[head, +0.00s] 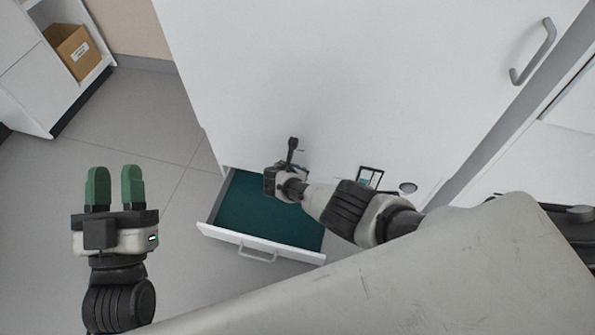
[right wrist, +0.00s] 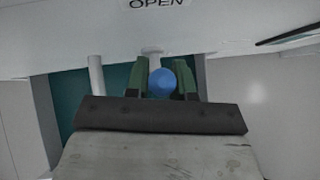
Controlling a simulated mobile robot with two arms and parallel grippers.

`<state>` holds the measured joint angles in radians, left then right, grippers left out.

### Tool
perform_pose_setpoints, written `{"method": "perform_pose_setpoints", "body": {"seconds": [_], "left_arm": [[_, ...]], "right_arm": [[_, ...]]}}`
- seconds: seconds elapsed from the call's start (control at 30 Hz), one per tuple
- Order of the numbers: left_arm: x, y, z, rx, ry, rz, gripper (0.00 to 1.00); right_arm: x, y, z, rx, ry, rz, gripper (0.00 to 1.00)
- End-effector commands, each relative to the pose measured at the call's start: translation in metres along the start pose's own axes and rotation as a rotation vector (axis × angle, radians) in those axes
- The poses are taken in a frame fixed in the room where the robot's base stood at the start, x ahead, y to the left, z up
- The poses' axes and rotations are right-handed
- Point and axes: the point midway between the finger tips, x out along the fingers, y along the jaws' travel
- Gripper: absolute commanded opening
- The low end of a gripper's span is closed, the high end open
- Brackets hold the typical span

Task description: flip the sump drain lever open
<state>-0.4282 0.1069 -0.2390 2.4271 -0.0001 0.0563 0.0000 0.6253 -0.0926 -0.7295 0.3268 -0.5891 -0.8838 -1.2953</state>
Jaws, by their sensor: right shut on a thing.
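In the right wrist view, a blue ball knob (right wrist: 161,83) sits between the two green fingers of my right gripper (right wrist: 162,75), which is shut on it. A pale stem (right wrist: 151,53) shows behind the knob, below an "OPEN" label (right wrist: 157,3) on the white face. I take the knob to be the drain lever's end. In the head view my right gripper (head: 281,181) is at the cabinet front above the open drawer; its fingers and the knob cannot be made out there. My left gripper (head: 115,187) is open and empty over the floor.
A white drawer (head: 261,239) with a teal inside stands open below my right gripper. The large white cabinet (head: 340,80) has a grey handle (head: 533,51) at the upper right. A cardboard box (head: 72,50) sits on a shelf at the upper left. The floor at left is clear.

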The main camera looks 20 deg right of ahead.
Motion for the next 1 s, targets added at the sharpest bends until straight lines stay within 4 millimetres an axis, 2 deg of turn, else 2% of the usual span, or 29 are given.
{"method": "perform_pose_setpoints", "body": {"seconds": [0.2, 0.23, 0.3, 0.33, 0.7, 1.0], "left_arm": [[0.000, 0.000, 0.000, 0.000, 0.000, 0.000, 0.38], [0.000, 0.000, 0.000, 0.000, -0.001, 0.000, 0.38], [0.000, 0.000, 0.000, 0.000, -0.001, 0.000, 0.38], [0.000, 0.000, 0.000, 0.000, -0.001, 0.000, 0.38], [0.001, 0.000, 0.002, 0.001, -0.024, -0.001, 0.38], [-0.009, -0.008, 0.037, 0.011, -0.346, -0.019, 0.38]], "right_arm": [[-0.001, 0.002, -0.001, -0.003, 0.001, 0.007, 0.00], [-0.001, 0.002, -0.001, -0.003, 0.001, 0.007, 0.27], [-0.001, 0.002, -0.001, -0.002, 0.001, 0.007, 0.38], [-0.001, 0.002, -0.001, -0.002, 0.000, 0.007, 0.39], [-0.003, 0.001, 0.000, -0.001, 0.000, 0.003, 0.39], [-0.019, 0.001, 0.002, -0.001, 0.000, 0.004, 0.39]]}}
